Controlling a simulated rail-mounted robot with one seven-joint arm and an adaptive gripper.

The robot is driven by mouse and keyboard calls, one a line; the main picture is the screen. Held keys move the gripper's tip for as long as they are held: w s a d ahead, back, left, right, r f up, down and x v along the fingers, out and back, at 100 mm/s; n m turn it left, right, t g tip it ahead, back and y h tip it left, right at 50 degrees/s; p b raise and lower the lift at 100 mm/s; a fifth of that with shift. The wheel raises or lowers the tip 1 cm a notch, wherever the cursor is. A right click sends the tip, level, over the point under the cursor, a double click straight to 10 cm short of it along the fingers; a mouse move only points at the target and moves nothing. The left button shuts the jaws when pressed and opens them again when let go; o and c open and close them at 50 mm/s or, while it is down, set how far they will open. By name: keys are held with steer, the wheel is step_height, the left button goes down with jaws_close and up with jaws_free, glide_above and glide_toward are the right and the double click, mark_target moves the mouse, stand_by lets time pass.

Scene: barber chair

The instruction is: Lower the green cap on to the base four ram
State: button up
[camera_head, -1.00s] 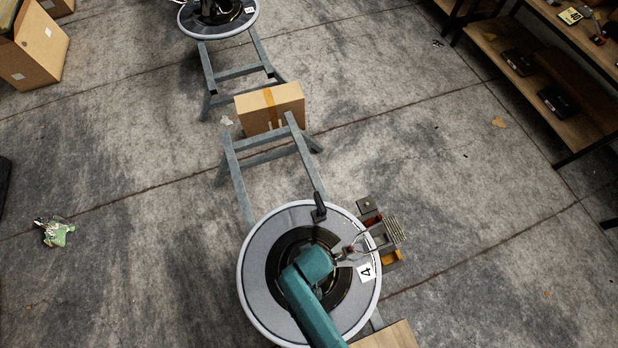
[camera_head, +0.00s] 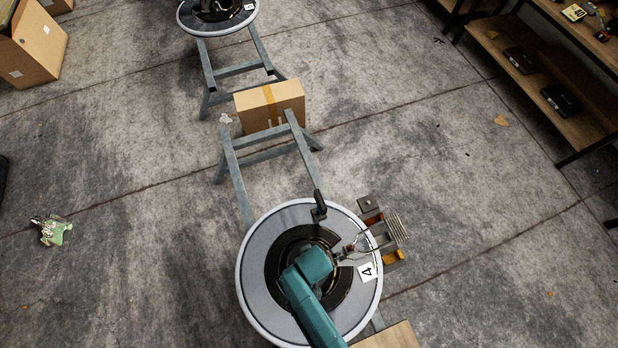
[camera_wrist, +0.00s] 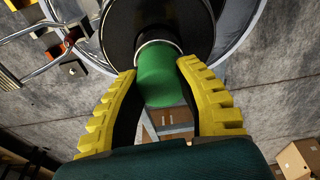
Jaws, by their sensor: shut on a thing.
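The green cap (camera_wrist: 160,85) is between the two yellow fingers of my gripper (camera_wrist: 158,70), which is shut on it, in the wrist view. The cap's far end meets a pale metal ring (camera_wrist: 152,43) in front of the black centre (camera_wrist: 122,22) of a round base. I cannot tell how far the cap sits on the ram. In the head view, base four (camera_head: 257,238) is a grey disc with a white rim and a label "4" (camera_head: 368,271). My teal arm covers its middle, hiding the cap, the ram and my gripper.
A black lever (camera_head: 319,206) stands up at the base's far edge. A metal bracket with a pedal (camera_head: 397,226) juts out at its right. A cardboard box (camera_head: 270,106) stands behind. Another round base (camera_head: 217,14) is farther back. A wooden shelf (camera_head: 575,110) is at the right.

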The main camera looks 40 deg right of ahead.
steer(key=shift+f+b, duration=0.45)
steer(key=shift+f, duration=0.15)
steer(key=o, duration=0.9)
step_height(320, 180, up, 9)
steer(key=p, duration=0.9)
steer(key=shift+r, duration=0.2)
steer(key=shift+f, duration=0.15)
